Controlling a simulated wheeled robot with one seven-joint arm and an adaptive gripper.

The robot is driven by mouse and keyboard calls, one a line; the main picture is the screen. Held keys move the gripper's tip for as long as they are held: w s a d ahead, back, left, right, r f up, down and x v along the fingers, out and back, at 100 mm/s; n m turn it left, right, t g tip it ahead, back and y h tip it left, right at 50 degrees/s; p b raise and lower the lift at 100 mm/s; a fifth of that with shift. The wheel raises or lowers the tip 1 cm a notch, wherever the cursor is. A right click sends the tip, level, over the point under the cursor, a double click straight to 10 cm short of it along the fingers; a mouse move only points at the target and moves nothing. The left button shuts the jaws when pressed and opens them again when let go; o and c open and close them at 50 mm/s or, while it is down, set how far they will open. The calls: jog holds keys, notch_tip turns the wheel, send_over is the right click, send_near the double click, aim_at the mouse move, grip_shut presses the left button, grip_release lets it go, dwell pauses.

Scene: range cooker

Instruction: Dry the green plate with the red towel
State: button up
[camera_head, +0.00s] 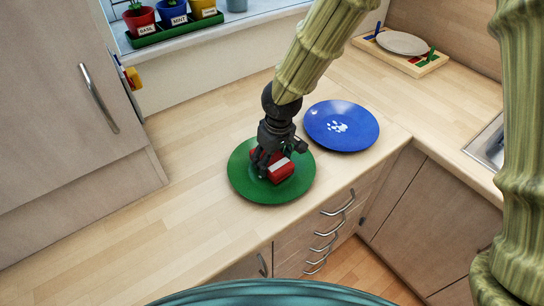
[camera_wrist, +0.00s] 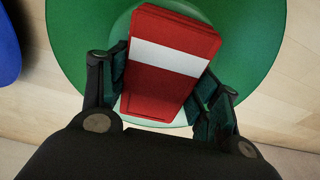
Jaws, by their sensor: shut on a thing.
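The green plate (camera_head: 242,185) lies on the wooden counter near its front edge; it also fills the upper part of the wrist view (camera_wrist: 262,30). The red towel (camera_head: 281,172), folded into a block with a white stripe, is over the middle of the plate. In the wrist view the towel (camera_wrist: 172,80) sits between my two fingers, which press on its sides. My gripper (camera_head: 268,168) points down over the plate and is shut on the towel. Whether the towel touches the plate is hard to tell.
A blue plate (camera_head: 350,135) with white marks lies right behind the green one. A wooden rack (camera_head: 425,66) with a pale plate (camera_head: 402,42) is at the back right, near the sink (camera_head: 490,145). Potted herbs (camera_head: 172,14) stand on the sill. The left counter is clear.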

jog(key=shift+f+b, duration=0.35)
jog(key=shift+f, duration=0.3)
dwell(1.1)
jog(key=shift+s+d, duration=0.1)
jog(key=shift+s, duration=0.05)
jog(key=shift+s+d, duration=0.2)
jog(key=shift+s, duration=0.1)
jog(key=shift+w+a, duration=0.1)
jog(key=shift+w+a+p, duration=0.4)
jog(key=shift+w+a, duration=0.15)
jog(key=shift+w, duration=0.15)
jog(key=shift+s+d+f, duration=0.1)
jog(key=shift+s+f, duration=0.05)
